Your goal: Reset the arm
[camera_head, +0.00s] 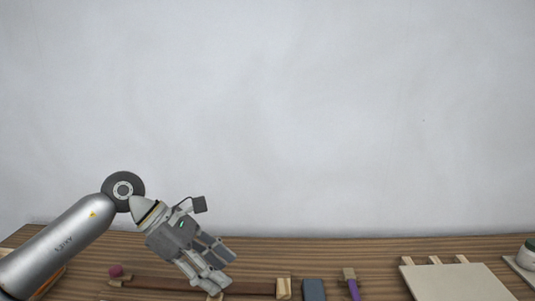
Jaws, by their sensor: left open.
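My left arm comes in from the lower left, and its left gripper (222,268) hangs tilted down to the right over the wooden table (375,252). Its fingers are apart, and I see nothing held between them. The fingers overlap a long brown wooden piece (252,287) in the picture; I cannot tell how far above it they are. My right gripper is not in view.
A small dark red object (116,271) lies left of the gripper. Right of it are a dark grey block (314,290), a purple-handled tool (354,289) and a pale board (455,284). A white container (527,256) stands at the right edge. A plain wall rises behind.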

